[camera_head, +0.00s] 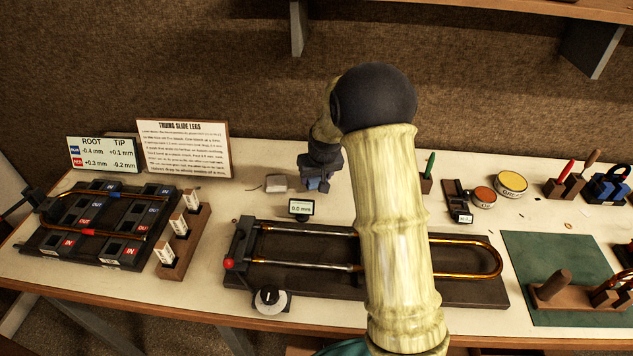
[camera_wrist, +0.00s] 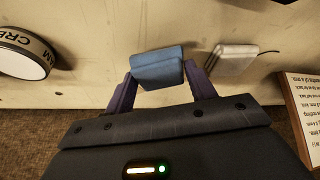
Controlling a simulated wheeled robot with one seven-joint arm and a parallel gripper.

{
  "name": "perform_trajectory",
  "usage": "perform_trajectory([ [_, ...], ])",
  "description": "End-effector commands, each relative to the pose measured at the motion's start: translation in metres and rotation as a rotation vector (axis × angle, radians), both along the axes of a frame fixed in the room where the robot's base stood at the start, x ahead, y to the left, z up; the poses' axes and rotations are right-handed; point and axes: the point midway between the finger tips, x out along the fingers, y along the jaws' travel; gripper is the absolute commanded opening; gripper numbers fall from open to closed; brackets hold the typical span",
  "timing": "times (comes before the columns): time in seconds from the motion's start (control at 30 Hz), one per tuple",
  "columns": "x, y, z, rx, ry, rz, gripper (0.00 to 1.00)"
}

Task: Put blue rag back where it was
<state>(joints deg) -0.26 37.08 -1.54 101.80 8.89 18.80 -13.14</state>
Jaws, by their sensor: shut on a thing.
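The blue rag (camera_wrist: 156,60) is a small folded block. It sits between the two dark fingers of my gripper (camera_wrist: 160,74) in the wrist view, and the gripper is shut on it. In the head view my gripper (camera_head: 318,182) is low over the back of the workbench, just right of a white block (camera_head: 276,183). The rag is mostly hidden there by the fingers. I cannot tell whether it touches the bench top. The white block also shows apart from the rag in the wrist view (camera_wrist: 232,56).
A small 0.0 mm display (camera_head: 300,208) and the slide fixture (camera_head: 270,270) stand in front of my gripper. A text sign (camera_head: 185,150) stands at the back left. Tins (camera_head: 510,183) and tool blocks stand to the right. Some bench around the white block is bare.

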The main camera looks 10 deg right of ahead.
Motion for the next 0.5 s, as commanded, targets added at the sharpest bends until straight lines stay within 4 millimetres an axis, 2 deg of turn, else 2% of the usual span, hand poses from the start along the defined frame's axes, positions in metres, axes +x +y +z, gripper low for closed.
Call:
perform_trajectory([
  [0.03, -0.001, 0.0, -0.01, 0.001, 0.006, -0.001, 0.3],
  [0.17, 0.0, 0.001, -0.023, 0.001, 0.002, -0.001, 0.3],
  [0.5, 0.0, 0.001, -0.026, 0.001, 0.001, 0.0, 0.3],
])
